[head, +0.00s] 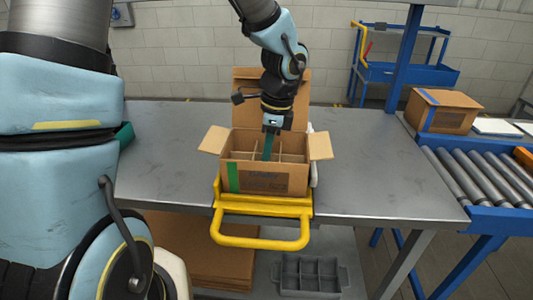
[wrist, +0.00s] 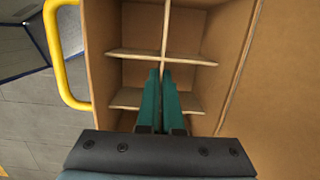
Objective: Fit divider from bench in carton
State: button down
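The open cardboard carton (head: 285,182) stands on the steel bench with its flaps spread. A green stripe marks its front left. The pale divider (head: 292,147) is inside the carton; in the wrist view its long panel and cross panels (wrist: 183,56) form several compartments. My gripper (head: 267,157) reaches down into the carton from above. In the wrist view its teal fingers (wrist: 162,74) are close together on either side of the divider's long panel and appear shut on it. The divider's lower edges are hidden, so I cannot tell whether it touches the carton floor.
A yellow tubular frame (head: 262,242) is at the carton's front. A grey compartment tray (head: 310,275) and flat cardboard (head: 205,250) lie below. A roller conveyor (head: 475,175) with another box (head: 440,110) stands right.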

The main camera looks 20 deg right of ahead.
jog(key=shift+f+b, duration=0.35)
jog(key=shift+f, duration=0.25)
jog(key=c, duration=1)
grip_release()
jog(key=r, duration=0.3)
jog(key=d+r, duration=0.1)
jog(key=r, duration=0.6)
jog(key=shift+s+d+r, duration=0.2)
jog(key=shift+s+r, duration=0.15)
